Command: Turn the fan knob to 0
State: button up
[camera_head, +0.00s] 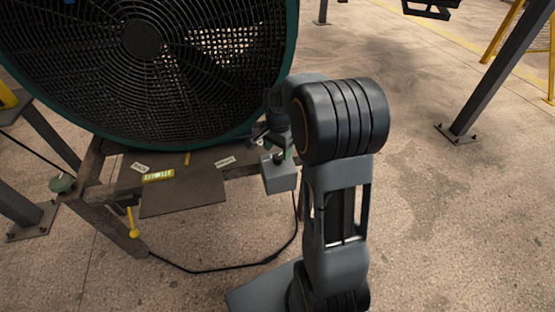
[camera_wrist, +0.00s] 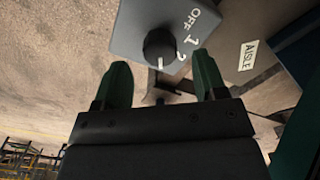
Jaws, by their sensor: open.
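The fan knob (camera_wrist: 158,46) is a round black dial on a grey control box (camera_wrist: 128,22). Its white pointer line faces down in the wrist view, a little past the "2". The labels "OFF", "1" and "2" run down the right of the knob; I see no "0". My gripper (camera_wrist: 162,74) is open and empty, its two green fingers on either side below the knob, seemingly not touching it. In the head view the control box (camera_head: 279,179) hangs at the fan stand's right end, with my gripper (camera_head: 275,137) just above it.
The large round fan (camera_head: 150,60) stands behind on a dark steel frame (camera_head: 95,180). A black cable (camera_head: 215,270) runs over the floor from the box. A steel post (camera_head: 490,75) stands at the right. The floor between is open.

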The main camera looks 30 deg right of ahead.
aim_at(278, 156)
jog(key=shift+f+b, duration=0.35)
jog(key=shift+f, duration=1.45)
jog(key=shift+c, duration=0.5)
jog(key=c, duration=0.8)
